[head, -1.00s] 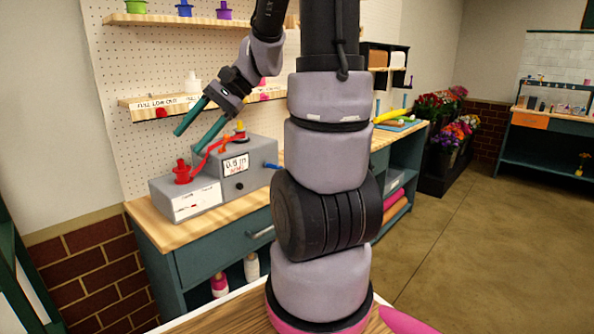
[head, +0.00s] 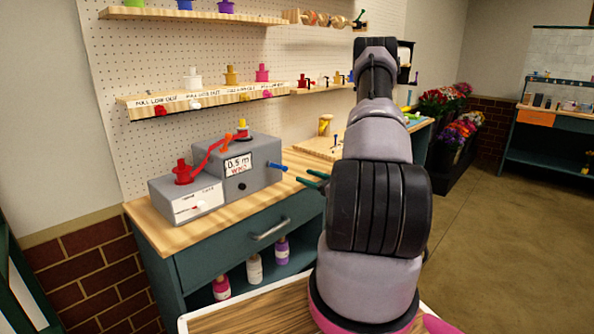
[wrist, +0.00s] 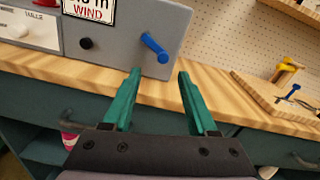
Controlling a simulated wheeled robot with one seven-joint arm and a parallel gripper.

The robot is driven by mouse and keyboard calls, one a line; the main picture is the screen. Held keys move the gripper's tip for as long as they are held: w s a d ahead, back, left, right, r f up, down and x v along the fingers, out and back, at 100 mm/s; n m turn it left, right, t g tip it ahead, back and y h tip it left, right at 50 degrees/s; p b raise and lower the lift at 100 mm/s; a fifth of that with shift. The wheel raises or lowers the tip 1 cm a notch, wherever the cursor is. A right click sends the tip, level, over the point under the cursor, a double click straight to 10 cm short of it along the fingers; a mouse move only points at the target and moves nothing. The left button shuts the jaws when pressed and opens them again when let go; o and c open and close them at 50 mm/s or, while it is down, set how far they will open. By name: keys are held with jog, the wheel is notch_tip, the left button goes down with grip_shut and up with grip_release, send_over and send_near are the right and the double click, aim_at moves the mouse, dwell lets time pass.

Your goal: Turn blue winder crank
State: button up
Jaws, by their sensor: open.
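The blue winder crank (head: 276,166) sticks out from the right side of a grey winder box (head: 240,182) marked "0.5 m WIND" on the wooden counter. In the wrist view the blue crank (wrist: 154,47) stands on the box's face, slanting down to the right, just beyond my fingertips. My gripper (wrist: 158,72) is open and empty, its two green fingers pointing toward the crank without touching it. In the head view my gripper (head: 315,180) shows only as green fingertips to the right of the crank; my arm hides the rest.
A red spool and red ribbon (head: 208,158) sit on the boxes to the left. A wooden board (head: 318,149) with a yellow roll (head: 325,125) stands behind on the counter. A drawer handle (head: 270,229) juts out below.

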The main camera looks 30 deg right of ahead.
aim_at(286, 169)
jog(key=x, duration=1)
jog(key=shift+w+d+f, duration=0.25)
jog(key=shift+w+d, duration=0.05)
jog(key=shift+w, duration=0.05)
grip_shut()
